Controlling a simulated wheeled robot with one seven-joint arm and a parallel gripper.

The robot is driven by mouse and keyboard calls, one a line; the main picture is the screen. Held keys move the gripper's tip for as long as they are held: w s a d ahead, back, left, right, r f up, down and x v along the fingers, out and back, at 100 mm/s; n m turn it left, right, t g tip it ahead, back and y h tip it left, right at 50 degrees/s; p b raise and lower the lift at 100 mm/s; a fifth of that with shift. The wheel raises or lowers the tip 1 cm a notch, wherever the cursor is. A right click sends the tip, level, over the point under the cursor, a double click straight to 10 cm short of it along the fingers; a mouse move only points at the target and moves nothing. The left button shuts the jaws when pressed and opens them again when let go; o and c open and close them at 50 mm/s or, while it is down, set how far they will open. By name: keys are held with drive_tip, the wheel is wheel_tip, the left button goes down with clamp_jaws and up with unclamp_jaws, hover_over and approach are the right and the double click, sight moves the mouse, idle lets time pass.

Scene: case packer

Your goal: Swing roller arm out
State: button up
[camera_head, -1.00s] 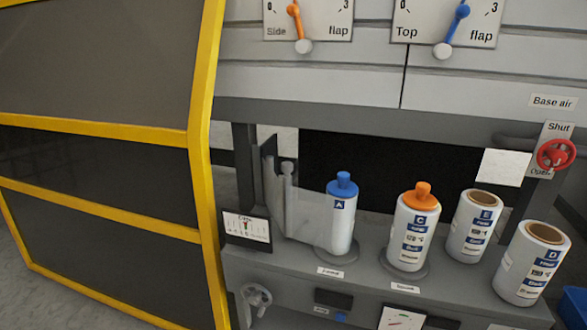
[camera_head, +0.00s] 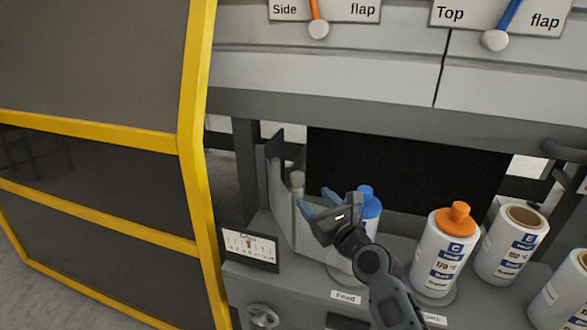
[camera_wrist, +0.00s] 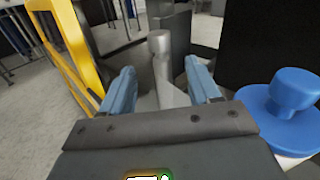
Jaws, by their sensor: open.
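The roller arm appears to be the light grey upright post with a rounded top (camera_head: 297,182), standing at the left of the dark opening. In the wrist view the post (camera_wrist: 161,65) rises between and beyond my two blue fingertips. My gripper (camera_head: 314,199) is open and empty, just right of the post in the head view, in front of the spool with the blue cap (camera_head: 371,205). My gripper also shows in the wrist view (camera_wrist: 160,75). I cannot tell whether a finger touches the post. My arm hides most of the blue-capped spool.
An orange-capped spool C (camera_head: 441,254) and spool E (camera_head: 511,244) stand on the shelf to the right. A small gauge card (camera_head: 249,249) is on the left, with a grey handwheel (camera_head: 262,315) below. A yellow-framed guard (camera_head: 195,130) bounds the left side.

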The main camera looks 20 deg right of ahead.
sight(300, 180)
drive_tip(key=shift+m, duration=0.4)
drive_tip(key=w, duration=0.3)
drive_tip(key=w+a+r+b, duration=0.1)
drive_tip(key=w, duration=0.5)
drive_tip(key=shift+w+a+r, duration=0.15)
drive_tip(key=shift+w+a, duration=0.1)
drive_tip(key=shift+w, duration=0.15)
clamp_jaws()
